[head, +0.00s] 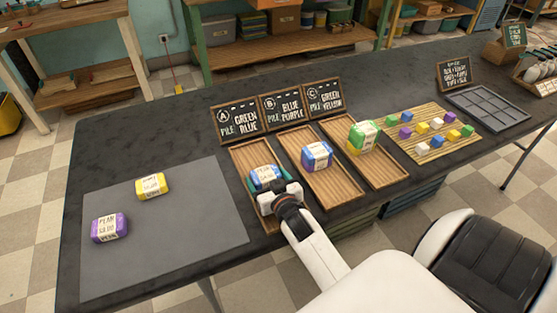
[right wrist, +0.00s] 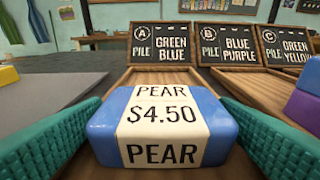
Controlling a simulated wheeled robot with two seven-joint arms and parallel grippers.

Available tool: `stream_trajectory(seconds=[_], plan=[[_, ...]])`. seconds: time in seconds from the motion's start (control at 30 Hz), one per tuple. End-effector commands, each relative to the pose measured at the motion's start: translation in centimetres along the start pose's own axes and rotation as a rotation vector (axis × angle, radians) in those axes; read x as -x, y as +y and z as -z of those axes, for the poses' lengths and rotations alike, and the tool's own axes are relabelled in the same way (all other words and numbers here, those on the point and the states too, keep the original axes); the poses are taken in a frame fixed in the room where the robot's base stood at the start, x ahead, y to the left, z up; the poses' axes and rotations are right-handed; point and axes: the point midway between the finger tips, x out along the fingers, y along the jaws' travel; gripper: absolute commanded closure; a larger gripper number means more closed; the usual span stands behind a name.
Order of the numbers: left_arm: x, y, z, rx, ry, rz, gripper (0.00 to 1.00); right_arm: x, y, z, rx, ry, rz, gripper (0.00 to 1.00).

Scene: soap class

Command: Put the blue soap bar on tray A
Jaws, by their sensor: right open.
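The blue soap bar (head: 264,175), with a white PEAR $4.50 label, is at tray A (head: 248,158), the leftmost wooden tray. It fills the middle of the right wrist view (right wrist: 160,125). My right gripper (head: 267,179) is open, with its teal fingers on either side of the bar. The bar's underside is hidden, so I cannot tell whether another bar lies beneath it. Sign A (head: 237,120) behind the tray reads PILE GREEN BLUE. My left gripper is not in view.
Tray B (head: 322,185) holds a blue bar (head: 317,153) stacked on a purple one. Tray C (head: 388,172) holds a green bar (head: 364,133) on a yellow one. A purple bar (head: 109,228) and a yellow bar (head: 153,186) lie on the grey mat (head: 190,240).

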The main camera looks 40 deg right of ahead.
Motion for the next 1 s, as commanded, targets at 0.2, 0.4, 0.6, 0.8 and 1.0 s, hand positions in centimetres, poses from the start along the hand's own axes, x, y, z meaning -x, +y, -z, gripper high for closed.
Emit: stream_trajectory(seconds=[0.2,0.4,0.6,0.8,1.0], plan=[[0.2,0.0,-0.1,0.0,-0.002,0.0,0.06,5.3,-0.1,0.0,0.0,-0.001,0.002,0.18],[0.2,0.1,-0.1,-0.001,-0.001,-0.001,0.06,8.7,-0.1,-0.1,0.0,-0.004,0.002,0.18],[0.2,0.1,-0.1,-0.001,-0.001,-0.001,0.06,10.1,-0.1,-0.3,0.002,-0.009,0.002,0.18],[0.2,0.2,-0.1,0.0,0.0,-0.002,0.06,10.2,-0.1,-0.3,0.002,-0.01,0.002,0.18],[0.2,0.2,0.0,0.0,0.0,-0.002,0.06,10.2,-0.1,-0.4,0.002,-0.01,0.002,0.18]])
